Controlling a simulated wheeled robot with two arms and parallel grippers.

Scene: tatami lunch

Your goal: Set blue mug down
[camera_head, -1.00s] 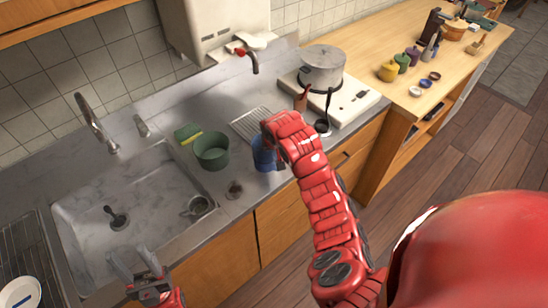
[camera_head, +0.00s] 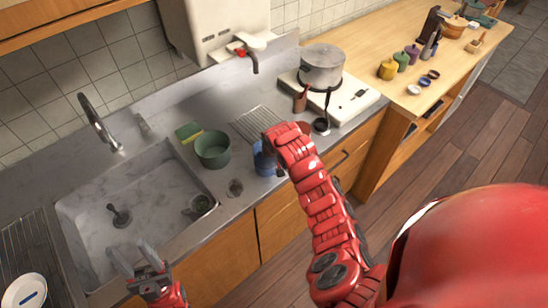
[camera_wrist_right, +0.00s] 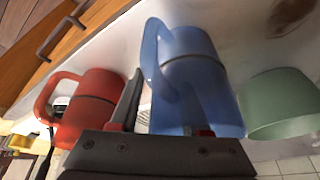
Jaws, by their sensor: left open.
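The blue mug (camera_head: 262,160) is near the counter's front edge, partly hidden by my right arm in the head view. In the right wrist view the blue mug (camera_wrist_right: 195,80) fills the middle, its handle facing the camera. My right gripper (camera_wrist_right: 165,125) is right at the mug; one dark finger shows left of the handle, the other is mostly hidden. Whether the fingers grip it is unclear. My left gripper (camera_head: 136,257) is open and empty at the sink's front edge.
A green pot (camera_head: 212,148) and a red mug (camera_wrist_right: 90,105) flank the blue mug. A wire rack (camera_head: 255,122) lies behind it. The sink (camera_head: 150,205) is left; the stove (camera_head: 350,98) with a grey pot (camera_head: 322,68) is right.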

